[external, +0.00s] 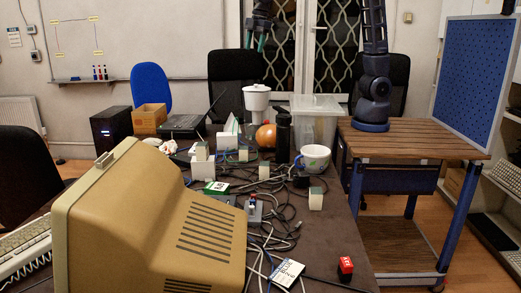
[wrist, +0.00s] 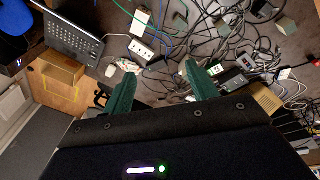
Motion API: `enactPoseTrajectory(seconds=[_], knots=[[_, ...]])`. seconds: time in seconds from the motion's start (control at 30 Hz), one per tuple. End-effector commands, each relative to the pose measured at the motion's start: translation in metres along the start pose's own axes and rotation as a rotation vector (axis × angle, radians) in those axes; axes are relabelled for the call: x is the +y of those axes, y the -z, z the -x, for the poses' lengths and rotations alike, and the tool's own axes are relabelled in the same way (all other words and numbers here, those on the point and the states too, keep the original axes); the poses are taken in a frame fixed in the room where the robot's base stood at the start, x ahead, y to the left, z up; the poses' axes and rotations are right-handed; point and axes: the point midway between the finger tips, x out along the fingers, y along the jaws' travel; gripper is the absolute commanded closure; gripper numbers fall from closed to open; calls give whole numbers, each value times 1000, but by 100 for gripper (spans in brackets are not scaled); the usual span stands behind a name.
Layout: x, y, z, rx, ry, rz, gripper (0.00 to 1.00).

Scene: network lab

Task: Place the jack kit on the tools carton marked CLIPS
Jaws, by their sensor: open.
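My gripper (external: 255,40) hangs at the top of the external view, above the far part of the cluttered table. In the wrist view its two green fingers (wrist: 162,82) are spread apart with nothing between them. I cannot tell for sure which object is the jack kit or which is the tools carton; no CLIPS label is readable. An open brown cardboard box (external: 153,116) stands at the table's far left; a brown box also shows in the wrist view (wrist: 60,68). Several small pale boxes with grey-green faces stand on the table, one at the right (external: 316,199).
A large beige monitor (external: 160,225) blocks the near left. Tangled cables (external: 285,225) cover the middle. A white cup (external: 314,158), dark bottle (external: 283,135), clear bin (external: 316,122) and laptop (external: 185,124) stand farther back. The table's front right (external: 355,235) has some bare surface.

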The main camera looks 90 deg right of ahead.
Motion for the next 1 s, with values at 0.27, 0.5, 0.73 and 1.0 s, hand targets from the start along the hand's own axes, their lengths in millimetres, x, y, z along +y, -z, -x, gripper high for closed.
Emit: enactPoseTrajectory(seconds=[0.27, 0.5, 0.73, 1.0], knots=[[-18, -96, 44, 37, -39, -203, 42], [-44, -175, 64, 74, -66, -378, 42], [-77, -246, 68, 111, -86, -545, 42], [-120, -318, 57, 160, -105, -734, 42]])
